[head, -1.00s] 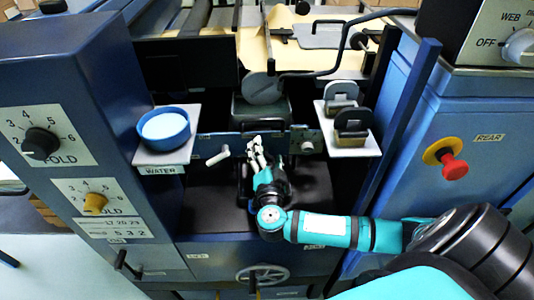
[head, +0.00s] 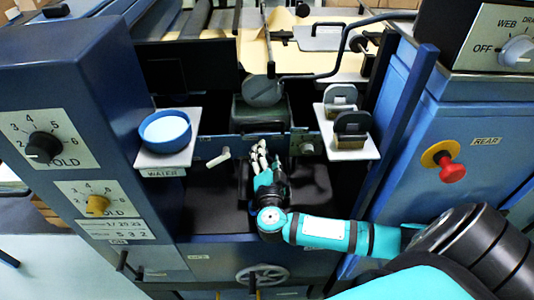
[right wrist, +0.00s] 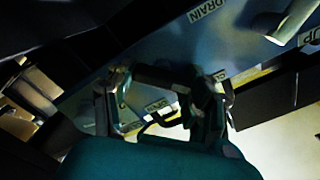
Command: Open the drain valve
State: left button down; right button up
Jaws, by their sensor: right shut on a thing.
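My right gripper (head: 259,152) is at the blue panel (head: 237,145) in the recess of the machine. In the right wrist view the right gripper (right wrist: 158,103) is shut on a dark handle (right wrist: 155,79) below the label DRAIN (right wrist: 207,12), which appears to be the drain valve. Small labels lie beside the fingers, too blurred to read surely. In the head view the fingers hide the handle, so I cannot tell its exact angle. My left gripper is not in view.
A white lever (head: 219,157) sticks out left of the gripper. A blue water bowl (head: 165,131) stands on a left shelf, and dark-handled blocks (head: 352,128) on a right shelf. A red button (head: 453,169) is on the right cabinet. A handwheel (head: 262,275) is below.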

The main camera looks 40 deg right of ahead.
jog(key=shift+s+m+p, duration=0.1)
jog(key=shift+m+p, duration=0.5)
jog(key=shift+p, duration=0.1)
jog(key=shift+m, duration=0.4)
jog(key=shift+f+m+p, duration=0.25)
jog(key=shift+m+p, duration=0.2)
jog(key=shift+m, duration=1.05)
jog(key=o, duration=1.2)
jog(key=shift+d, duration=0.1)
jog(key=shift+s, duration=0.1)
jog(key=v, duration=1.2)
jog(key=shift+w, duration=0.2)
